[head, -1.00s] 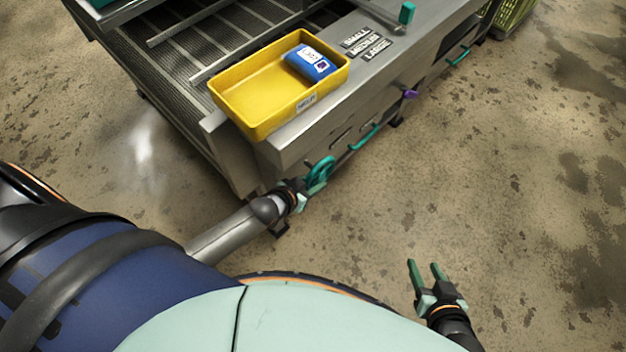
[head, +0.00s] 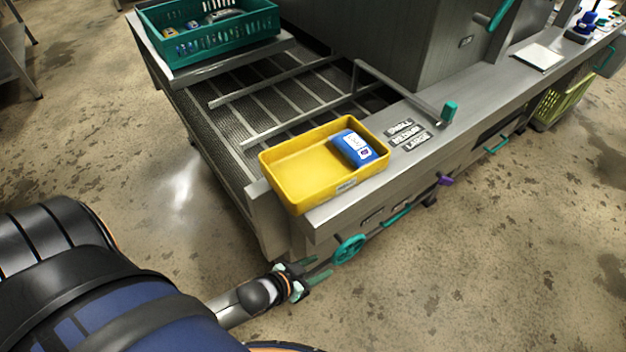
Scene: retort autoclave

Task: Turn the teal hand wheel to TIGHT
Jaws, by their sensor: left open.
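The teal hand wheel (head: 349,249) sits on the front side of the steel bench, low near its left corner. Its rim and spokes show clear of my fingers. My left gripper (head: 318,271) is open just left of and below the wheel, its fingers pointing toward it. I see a gap between the fingertips and the wheel rim, with nothing between the fingers. I cannot read any TIGHT mark by the wheel. My right gripper is out of view.
A teal handle (head: 397,216) and a purple knob (head: 445,180) lie right of the wheel. A teal crate (head: 160,50) stands at the back. The floor in front is clear.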

